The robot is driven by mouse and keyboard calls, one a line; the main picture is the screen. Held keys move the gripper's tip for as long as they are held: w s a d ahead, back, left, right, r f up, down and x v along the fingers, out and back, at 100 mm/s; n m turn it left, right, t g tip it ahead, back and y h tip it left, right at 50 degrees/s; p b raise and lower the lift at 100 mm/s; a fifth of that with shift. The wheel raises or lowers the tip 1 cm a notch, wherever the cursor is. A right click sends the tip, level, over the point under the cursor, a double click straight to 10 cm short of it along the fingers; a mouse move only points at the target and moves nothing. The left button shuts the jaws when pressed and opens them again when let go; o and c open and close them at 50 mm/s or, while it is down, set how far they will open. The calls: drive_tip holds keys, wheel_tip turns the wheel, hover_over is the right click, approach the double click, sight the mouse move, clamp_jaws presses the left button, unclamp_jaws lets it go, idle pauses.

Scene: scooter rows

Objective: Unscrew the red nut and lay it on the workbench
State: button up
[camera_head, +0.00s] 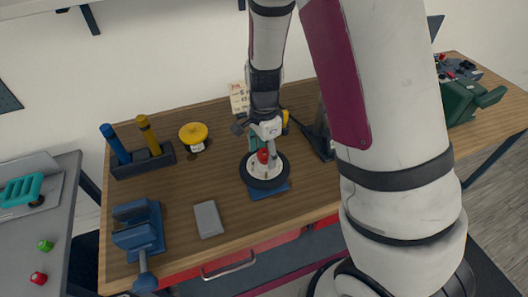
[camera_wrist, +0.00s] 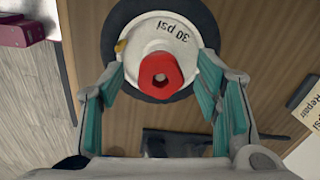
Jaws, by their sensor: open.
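The red nut (camera_wrist: 161,75) sits in the middle of a white wheel hub marked "30 psi" (camera_wrist: 187,47), inside a black tyre (camera_wrist: 122,12). My gripper (camera_head: 262,140) is just above the wheel, pointing down. In the wrist view my gripper (camera_wrist: 163,90) is open, with its teal pads on either side of the nut and apart from it. The nut's lower part is hidden from the wrist view.
A blue vise (camera_head: 140,232) and a grey block (camera_head: 208,219) stand left of the wheel. A holder with blue and yellow handles (camera_head: 143,162) and a yellow-topped container (camera_head: 194,134) stand behind. Bare wood lies between them. A side table (camera_head: 20,240) is at far left.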

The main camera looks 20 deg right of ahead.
drive_tip(key=shift+f, duration=0.3)
drive_tip(key=c, duration=1.2)
drive_tip(key=n, duration=0.5)
drive_tip(key=shift+c, duration=0.2)
drive_tip(key=n, duration=0.6)
drive_tip(key=shift+n, duration=0.3)
drive_tip(key=n, duration=0.5)
drive_tip(key=shift+p, duration=0.4)
drive_tip(key=n, duration=0.5)
drive_tip(key=shift+w+a+p, duration=0.1)
drive_tip(key=shift+a+p, duration=0.05)
drive_tip(key=shift+p, duration=0.2)
